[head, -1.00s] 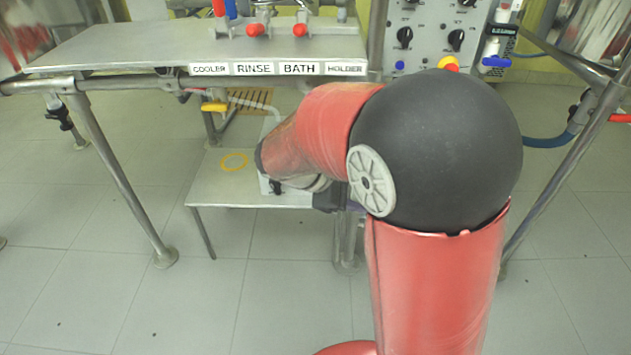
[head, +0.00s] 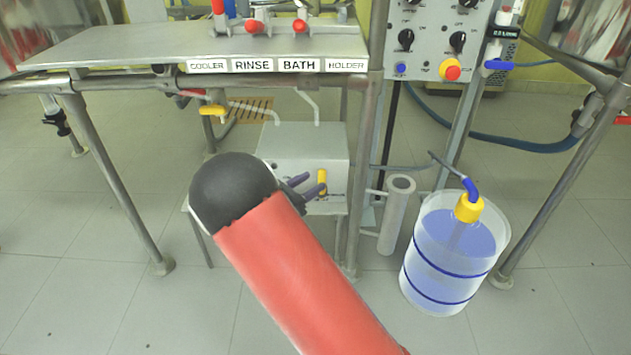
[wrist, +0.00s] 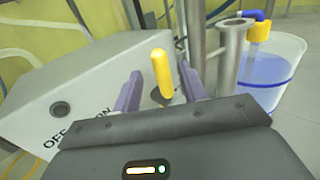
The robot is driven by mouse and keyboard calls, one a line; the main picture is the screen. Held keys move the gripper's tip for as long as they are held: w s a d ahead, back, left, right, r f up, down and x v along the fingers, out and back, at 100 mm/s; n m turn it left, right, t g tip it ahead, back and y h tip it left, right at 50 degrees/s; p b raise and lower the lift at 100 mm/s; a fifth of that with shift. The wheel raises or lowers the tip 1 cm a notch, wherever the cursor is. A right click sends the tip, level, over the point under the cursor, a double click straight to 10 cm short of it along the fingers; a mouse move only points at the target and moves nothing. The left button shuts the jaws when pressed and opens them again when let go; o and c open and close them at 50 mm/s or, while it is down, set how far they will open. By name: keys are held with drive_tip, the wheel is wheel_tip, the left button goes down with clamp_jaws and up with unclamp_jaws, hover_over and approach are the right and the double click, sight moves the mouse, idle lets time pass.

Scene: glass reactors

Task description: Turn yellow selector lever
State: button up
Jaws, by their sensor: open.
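The yellow selector lever (head: 322,182) stands upright on the front face of a grey box (head: 300,150) on the low shelf. In the wrist view the lever (wrist: 162,74) shows between the two purple fingers of my gripper (wrist: 160,88), with its round dark base partly visible behind. My gripper is open, with one finger on each side of the lever. I cannot tell whether either finger touches it. The box (wrist: 90,80) carries "OFF" and "ON" lettering, partly hidden by my gripper body. In the head view my gripper (head: 308,187) is just left of the lever.
A metal cylinder (head: 397,215) and a clear barrel (head: 448,255) of bluish liquid stand right of the box. A steel bench (head: 130,45) is above, with legs around. A yellow-handled valve (head: 212,110) hangs below it. Open floor lies in front.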

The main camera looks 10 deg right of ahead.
drive_tip(key=shift+x, duration=1.3)
clamp_jaws()
